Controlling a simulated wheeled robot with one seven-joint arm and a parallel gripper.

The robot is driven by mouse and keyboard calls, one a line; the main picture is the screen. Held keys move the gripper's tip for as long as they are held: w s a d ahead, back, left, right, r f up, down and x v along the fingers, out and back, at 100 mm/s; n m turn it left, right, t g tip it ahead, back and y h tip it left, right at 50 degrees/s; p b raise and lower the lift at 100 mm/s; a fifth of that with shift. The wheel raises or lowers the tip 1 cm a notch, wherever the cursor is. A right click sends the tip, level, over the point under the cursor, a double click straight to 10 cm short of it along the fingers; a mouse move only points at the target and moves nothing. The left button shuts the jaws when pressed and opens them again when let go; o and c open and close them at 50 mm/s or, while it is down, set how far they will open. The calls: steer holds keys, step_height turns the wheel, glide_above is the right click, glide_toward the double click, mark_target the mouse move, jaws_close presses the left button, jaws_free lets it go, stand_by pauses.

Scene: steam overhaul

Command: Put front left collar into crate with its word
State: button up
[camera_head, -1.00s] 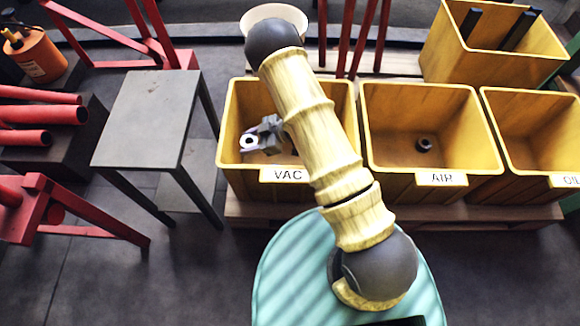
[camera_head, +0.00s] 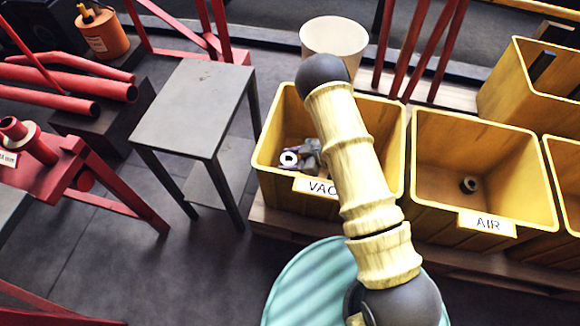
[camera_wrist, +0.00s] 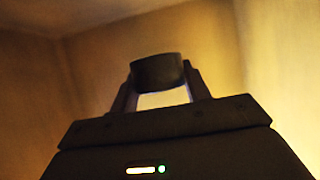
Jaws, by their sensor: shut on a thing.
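My gripper (camera_head: 300,157) is inside the yellow crate marked VAC (camera_head: 397,140), toward its left side. It is shut on a collar (camera_head: 289,159), a short ring whose pale end face and dark hole show in the head view. In the wrist view the collar (camera_wrist: 158,70) looks dark and sits between the fingertips, with yellow crate walls around it. I cannot tell whether the collar touches the crate floor. My arm covers part of the VAC label (camera_head: 317,187).
The crate marked AIR (camera_head: 487,205) stands to the right with a dark collar (camera_head: 469,185) in it. A grey table (camera_head: 195,105) stands left of the VAC crate. A pale round bin (camera_head: 335,37) stands behind it. A red stand (camera_head: 60,175) is at far left.

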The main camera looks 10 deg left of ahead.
step_height(320, 180, down, 4)
steer(key=b, duration=0.2)
steer(key=shift+r+b, duration=0.25)
steer(key=shift+b, duration=0.05)
steer(key=shift+f, duration=0.65)
steer(key=o, duration=1.3)
